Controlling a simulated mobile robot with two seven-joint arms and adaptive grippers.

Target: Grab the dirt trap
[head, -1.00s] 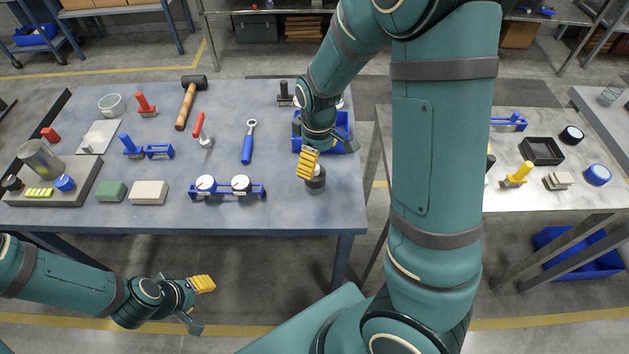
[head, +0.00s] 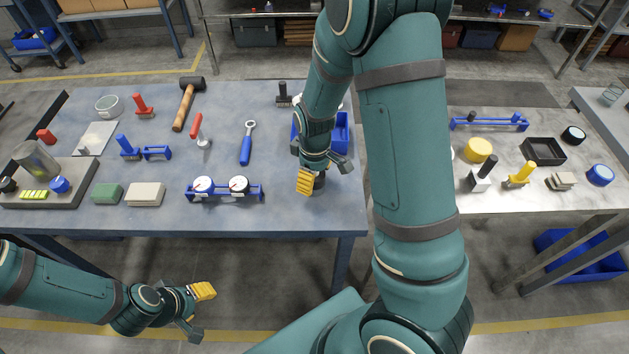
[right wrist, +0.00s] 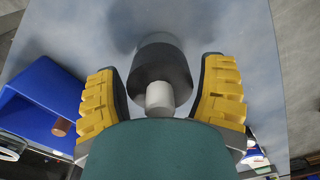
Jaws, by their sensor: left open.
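The dirt trap appears to be the dark grey cylinder with a pale stub, standing near the right front corner of the blue-grey table (head: 280,215). In the right wrist view this cylinder (right wrist: 160,65) lies between the fingertips. In the head view it (head: 320,182) is partly hidden by my right gripper (head: 323,175). The right gripper (right wrist: 163,72) is open, with a yellow-padded finger on each side of the cylinder; I cannot tell whether either touches it. My left gripper (head: 203,312) is open and empty, low in front of the table.
A blue bin (head: 341,130) stands just behind the cylinder and shows at left in the right wrist view (right wrist: 45,105). A blue gauge stand (head: 225,193) is to the left. My right arm hides the gap before the right-hand table (head: 520,200).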

